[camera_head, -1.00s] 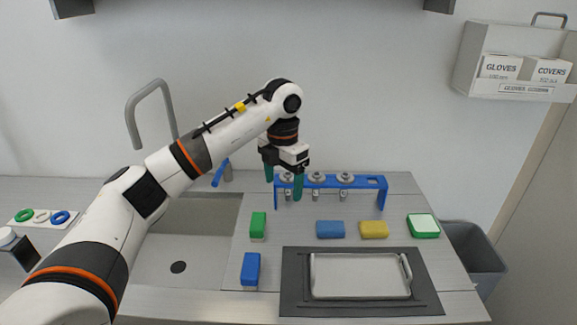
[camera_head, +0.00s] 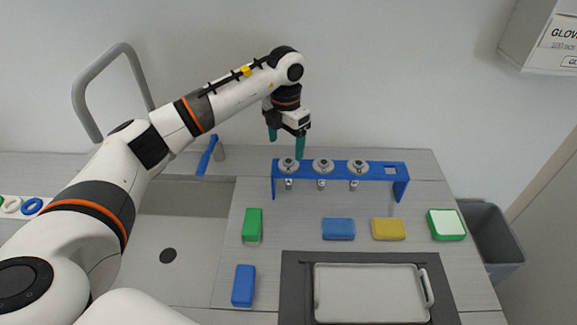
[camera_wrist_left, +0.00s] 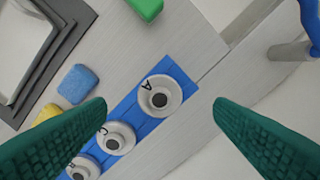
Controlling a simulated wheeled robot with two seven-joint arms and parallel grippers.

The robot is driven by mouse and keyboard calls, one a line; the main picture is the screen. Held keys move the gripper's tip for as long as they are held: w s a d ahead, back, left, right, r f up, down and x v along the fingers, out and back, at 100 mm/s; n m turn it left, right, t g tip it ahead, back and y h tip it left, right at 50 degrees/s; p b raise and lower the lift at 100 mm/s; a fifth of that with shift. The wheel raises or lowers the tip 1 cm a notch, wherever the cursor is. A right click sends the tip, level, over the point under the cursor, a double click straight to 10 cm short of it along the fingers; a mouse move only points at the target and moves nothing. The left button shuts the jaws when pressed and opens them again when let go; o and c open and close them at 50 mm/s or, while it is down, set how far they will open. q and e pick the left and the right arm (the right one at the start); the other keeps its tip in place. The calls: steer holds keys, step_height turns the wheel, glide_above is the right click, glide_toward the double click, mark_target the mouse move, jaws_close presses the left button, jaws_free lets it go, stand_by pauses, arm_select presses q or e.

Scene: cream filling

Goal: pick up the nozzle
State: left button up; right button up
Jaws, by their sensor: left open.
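Several metal nozzles sit in a row in a blue rack (camera_head: 376,170) at the back of the counter. The leftmost nozzle (camera_head: 288,165) is the one nearest my left gripper (camera_head: 286,146), which is open and empty just above and behind it. In the left wrist view the nozzle marked A (camera_wrist_left: 160,97) lies between the two green fingers (camera_wrist_left: 160,108), apart from both. The nozzle marked C (camera_wrist_left: 116,138) is beside the left finger, and another nozzle (camera_wrist_left: 84,166) shows at the bottom edge. My right gripper is not in view.
Green (camera_head: 252,224), blue (camera_head: 338,229) and yellow (camera_head: 388,229) blocks lie in front of the rack, with another blue block (camera_head: 243,286) farther forward. A tray (camera_head: 368,292) lies on a dark mat. A sink (camera_head: 180,249) is at left and a grey bin (camera_head: 492,240) at right.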

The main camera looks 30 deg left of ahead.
mark_target(289, 161)
arm_select(q)
steer(key=shift+f, duration=0.4)
steer(key=shift+w+f, duration=0.15)
steer(key=shift+f, duration=0.1)
steer(key=f+p, duration=0.1)
steer(key=f, duration=0.2)
steer(key=f+p, duration=0.1)
steer(key=shift+w+d+f+p, duration=0.2)
steer(key=shift+w+p, duration=0.1)
steer(key=shift+p, duration=0.05)
steer(key=shift+f, duration=0.35)
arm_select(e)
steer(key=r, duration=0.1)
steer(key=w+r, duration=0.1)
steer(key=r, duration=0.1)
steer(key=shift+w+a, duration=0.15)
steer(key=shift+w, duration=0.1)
arm_select(q)
steer(key=shift+c, duration=0.6)
steer(key=shift+c, duration=1.4)
steer(key=c, duration=0.8)
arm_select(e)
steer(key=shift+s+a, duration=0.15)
